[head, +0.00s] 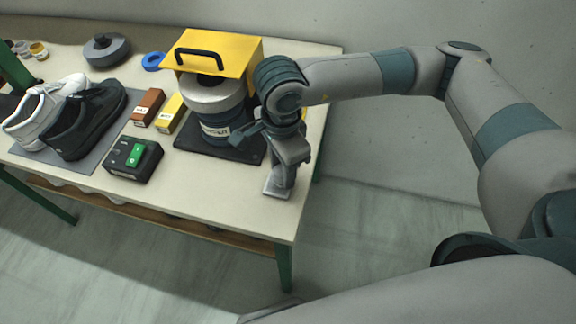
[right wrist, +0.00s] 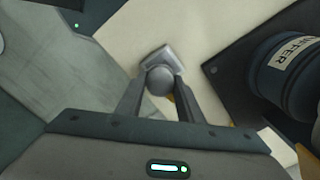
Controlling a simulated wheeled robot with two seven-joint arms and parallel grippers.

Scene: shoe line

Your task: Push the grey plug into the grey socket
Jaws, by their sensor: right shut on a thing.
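My right gripper (head: 281,182) reaches down over the near right part of the table, beside the buffing machine. In the right wrist view its two fingers (right wrist: 158,92) are shut on a rounded grey piece, which looks like the grey plug (right wrist: 160,80). Just beyond it is a light grey block, which looks like the grey socket (right wrist: 166,56); it also shows under the gripper in the head view (head: 276,190). The plug overlaps the block in the wrist view. I cannot tell how deep it sits, as the fingers and plug hide the join. My left gripper is not in view.
The buffing machine (head: 221,127) with a yellow guard (head: 215,58) stands close left of my right gripper. A black box with a green switch (head: 137,155), a brown block (head: 148,105), shoes (head: 88,124) and a grey reel (head: 106,50) are further left. The table's front edge is close.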

